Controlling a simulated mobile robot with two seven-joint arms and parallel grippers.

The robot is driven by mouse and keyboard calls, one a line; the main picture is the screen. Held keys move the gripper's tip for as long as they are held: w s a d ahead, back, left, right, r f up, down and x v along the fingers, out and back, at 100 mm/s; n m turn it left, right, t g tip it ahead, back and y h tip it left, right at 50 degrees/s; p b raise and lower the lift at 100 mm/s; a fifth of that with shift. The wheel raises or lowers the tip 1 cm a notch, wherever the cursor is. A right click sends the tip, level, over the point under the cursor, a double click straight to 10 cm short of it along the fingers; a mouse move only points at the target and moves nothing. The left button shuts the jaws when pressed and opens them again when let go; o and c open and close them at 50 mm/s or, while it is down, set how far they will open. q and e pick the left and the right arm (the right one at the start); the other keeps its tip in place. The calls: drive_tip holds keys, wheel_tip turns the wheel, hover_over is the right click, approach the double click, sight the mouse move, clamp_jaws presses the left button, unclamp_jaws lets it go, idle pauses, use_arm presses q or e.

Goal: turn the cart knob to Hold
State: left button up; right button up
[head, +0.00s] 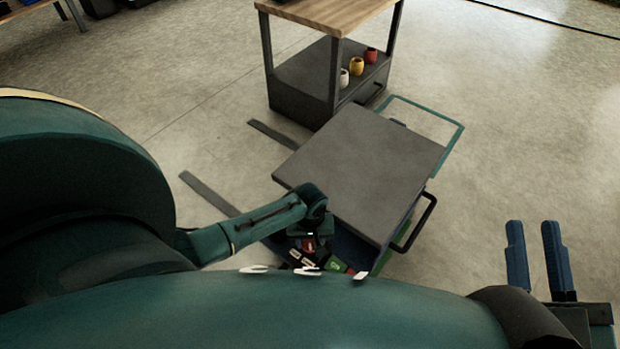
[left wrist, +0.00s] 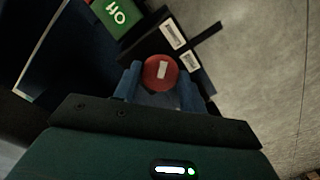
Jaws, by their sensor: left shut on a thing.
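The cart (head: 365,160) has a flat grey top and stands in front of me in the head view. Its panel of labels and the red knob (head: 308,245) show at its near side, partly hidden by my arm and body. In the left wrist view the round red knob (left wrist: 161,71) has a white mark, nearly upright in the picture. My left gripper (left wrist: 160,82) is shut on the knob, a blue finger on each side. A green label (left wrist: 118,14) reads "Off"; two white labels (left wrist: 173,36) are too blurred to read. My right gripper (head: 535,258) is open and empty.
A wood-topped table (head: 330,12) stands behind the cart, with white, yellow and red cups (head: 357,66) on its lower shelf. The cart has a black handle (head: 418,225) at its right. The floor to the right is clear.

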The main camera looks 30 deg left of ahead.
use_arm(q)
drive_tip(key=shift+r+m+p, duration=0.2)
drive_tip(key=shift+m+p, duration=0.15)
drive_tip(key=shift+m, duration=0.05)
drive_tip(key=shift+m+p, duration=0.8)
drive_tip(key=m+p, duration=0.2)
drive_tip(key=m, duration=0.2)
drive_tip(key=shift+f+p, duration=0.1)
drive_tip(key=shift+p, duration=0.2)
drive_tip(key=m, duration=0.3)
drive_tip(key=shift+p, duration=0.4)
drive_tip(key=shift+m, duration=1)
drive_tip(key=m, duration=0.2)
drive_tip(key=shift+f+m+p, duration=0.1)
drive_tip(key=shift+m+p, duration=0.2)
drive_tip(key=shift+p, duration=0.1)
drive_tip(key=shift+m, duration=1.5)
use_arm(e)
drive_tip(key=shift+s+d+f+g+h, duration=0.45)
drive_tip(key=shift+s+f+g+h, duration=0.15)
drive_tip(key=shift+f+h, duration=0.25)
drive_tip(key=shift+w, duration=0.1)
drive_tip(key=shift+r, duration=0.2)
